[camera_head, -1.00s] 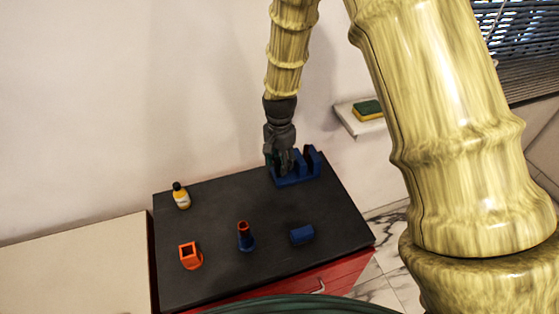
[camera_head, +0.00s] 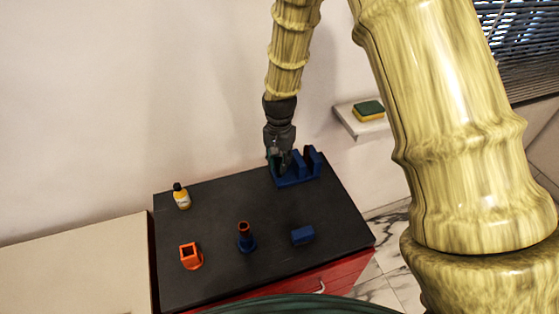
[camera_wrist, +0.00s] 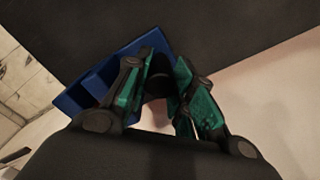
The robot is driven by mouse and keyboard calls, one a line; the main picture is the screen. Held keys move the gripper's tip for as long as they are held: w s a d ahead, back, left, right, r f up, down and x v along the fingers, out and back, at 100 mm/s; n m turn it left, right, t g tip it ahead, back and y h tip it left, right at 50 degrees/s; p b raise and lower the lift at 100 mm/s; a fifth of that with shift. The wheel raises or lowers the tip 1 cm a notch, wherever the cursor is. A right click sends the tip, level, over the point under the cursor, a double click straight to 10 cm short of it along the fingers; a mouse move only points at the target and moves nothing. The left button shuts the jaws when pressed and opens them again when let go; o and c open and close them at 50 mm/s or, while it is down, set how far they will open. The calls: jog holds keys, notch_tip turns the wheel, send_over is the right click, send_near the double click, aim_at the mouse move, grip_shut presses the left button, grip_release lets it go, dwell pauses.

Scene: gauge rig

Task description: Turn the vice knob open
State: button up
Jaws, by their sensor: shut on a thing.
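The blue vice (camera_head: 299,177) stands at the back right of the dark table top, and its blue body also shows at the upper left of the wrist view (camera_wrist: 85,92). My gripper (camera_head: 278,166) points down at the vice's left end. In the wrist view, the two teal-padded fingers of my gripper (camera_wrist: 164,76) are around a dark, rounded part, the vice knob (camera_wrist: 155,112). My gripper is shut on this knob, which is mostly hidden by the fingers and shadow.
A yellow bottle (camera_head: 181,196) stands at the table's left. An orange square-holed part (camera_head: 191,258), a blue post with a reddish top (camera_head: 246,241) and a blue block (camera_head: 302,235) stand nearer the front. A sponge (camera_head: 368,111) lies on a wall shelf. The table's middle is clear.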

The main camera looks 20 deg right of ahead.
aim_at(279, 160)
jog(key=n, duration=0.4)
jog(key=shift+n, duration=0.3)
jog(key=n, duration=0.3)
jog(key=shift+s+f+n+p, duration=0.1)
jog(key=shift+n+p, duration=0.25)
jog(key=shift+n, duration=0.05)
jog(key=n, duration=0.3)
jog(key=shift+n, duration=0.3)
jog(key=n, duration=0.4)
jog(key=shift+p, duration=0.4)
jog(key=o, duration=1)
jog(key=shift+c, duration=0.2)
jog(key=shift+o, duration=0.5)
jog(key=shift+w+a, duration=0.1)
jog(key=shift+w, duration=0.15)
jog(key=shift+r, duration=4.05)
